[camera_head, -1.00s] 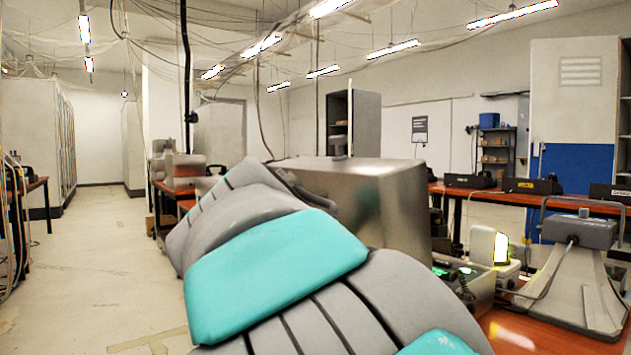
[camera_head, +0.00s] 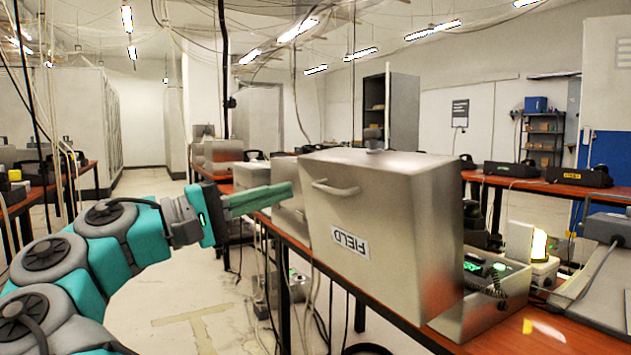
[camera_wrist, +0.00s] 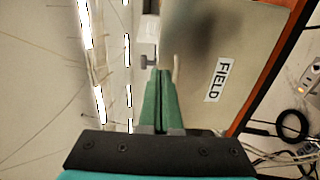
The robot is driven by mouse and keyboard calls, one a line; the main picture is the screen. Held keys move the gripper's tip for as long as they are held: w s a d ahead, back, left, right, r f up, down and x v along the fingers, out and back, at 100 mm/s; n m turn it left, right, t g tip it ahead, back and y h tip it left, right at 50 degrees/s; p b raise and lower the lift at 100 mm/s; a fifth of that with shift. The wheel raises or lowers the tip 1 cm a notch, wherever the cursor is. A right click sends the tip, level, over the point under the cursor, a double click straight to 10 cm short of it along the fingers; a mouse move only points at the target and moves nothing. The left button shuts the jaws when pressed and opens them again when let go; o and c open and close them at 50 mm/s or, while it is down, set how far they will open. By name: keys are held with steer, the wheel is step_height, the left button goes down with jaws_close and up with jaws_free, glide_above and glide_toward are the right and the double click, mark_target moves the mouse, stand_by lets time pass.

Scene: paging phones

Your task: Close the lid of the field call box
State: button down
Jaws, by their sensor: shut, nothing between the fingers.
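The field call box stands on the orange-red table. Its large metal lid (camera_head: 390,250) is raised upright, with an upside-down FIELD label (camera_head: 350,241) and a handle (camera_head: 336,188) on the face toward me. The box's low body (camera_head: 490,305) lies behind and right of the lid, with green-lit equipment and a coiled cord partly visible inside. My gripper (camera_head: 288,190) is shut and empty, left of the lid near handle height. In the wrist view the closed fingers (camera_wrist: 160,73) point along the lid (camera_wrist: 215,45); I cannot tell whether they touch it.
The table edge (camera_head: 375,300) runs below the lid. A lit yellow lamp (camera_head: 540,245) and a grey device (camera_head: 608,225) stand to the right. Grey boxes (camera_head: 250,175) sit behind my gripper. Cables hang below the table; open floor lies at left.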

mark_target(362, 169)
steer(key=b+x, duration=0.2)
steer(key=x, duration=1.1)
steer(key=shift+d, duration=0.15)
